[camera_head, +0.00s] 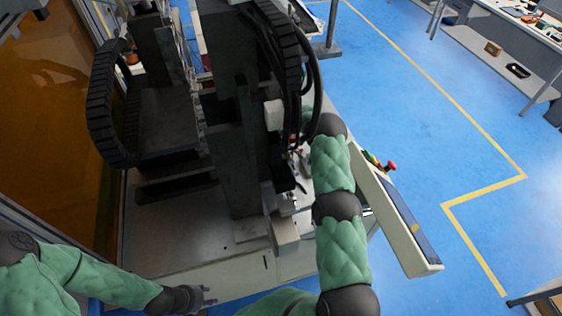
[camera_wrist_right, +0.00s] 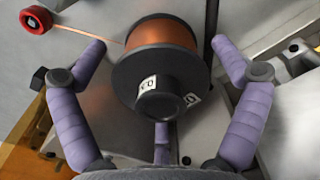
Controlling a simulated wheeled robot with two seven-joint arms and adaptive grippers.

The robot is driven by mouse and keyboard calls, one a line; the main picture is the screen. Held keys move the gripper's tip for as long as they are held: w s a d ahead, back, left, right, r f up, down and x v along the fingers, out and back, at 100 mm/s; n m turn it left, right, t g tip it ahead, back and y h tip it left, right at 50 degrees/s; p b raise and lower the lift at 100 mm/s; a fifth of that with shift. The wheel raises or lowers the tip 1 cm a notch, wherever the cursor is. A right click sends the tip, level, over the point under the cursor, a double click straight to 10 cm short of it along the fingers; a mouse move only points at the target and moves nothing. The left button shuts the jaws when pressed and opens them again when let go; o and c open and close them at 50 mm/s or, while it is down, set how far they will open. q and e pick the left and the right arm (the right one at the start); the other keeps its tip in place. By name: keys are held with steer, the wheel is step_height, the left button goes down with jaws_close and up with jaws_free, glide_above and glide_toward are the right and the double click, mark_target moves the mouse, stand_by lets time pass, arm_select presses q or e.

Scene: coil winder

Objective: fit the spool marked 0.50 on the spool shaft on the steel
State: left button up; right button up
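In the right wrist view a spool (camera_wrist_right: 158,75) with black flanges and copper-coloured wire faces me. Its white labels are tilted, and I cannot read the full marking. My right gripper (camera_wrist_right: 168,55) is open, its purple fingers spread on both sides of the spool and apart from it; a third finger shows below. In the head view the right gripper is hidden by the machine and my right arm. My left gripper (camera_head: 208,296) is low at the machine's front edge, looks open and holds nothing visible. I cannot make out the spool shaft.
A copper wire (camera_wrist_right: 116,44) runs from the spool to a red pulley (camera_wrist_right: 36,19). The winder's column (camera_head: 232,140) and dark cable chain (camera_head: 103,110) rise at the centre and left. A control panel (camera_head: 405,225) stands right of my right arm. Blue floor lies open beyond.

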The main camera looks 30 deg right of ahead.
steer(key=shift+s+f, duration=0.1)
steer(key=shift+f, duration=0.05)
step_height(320, 180, up, 12)
steer(key=shift+r, duration=0.1)
stand_by(0.6)
stand_by(1.2)
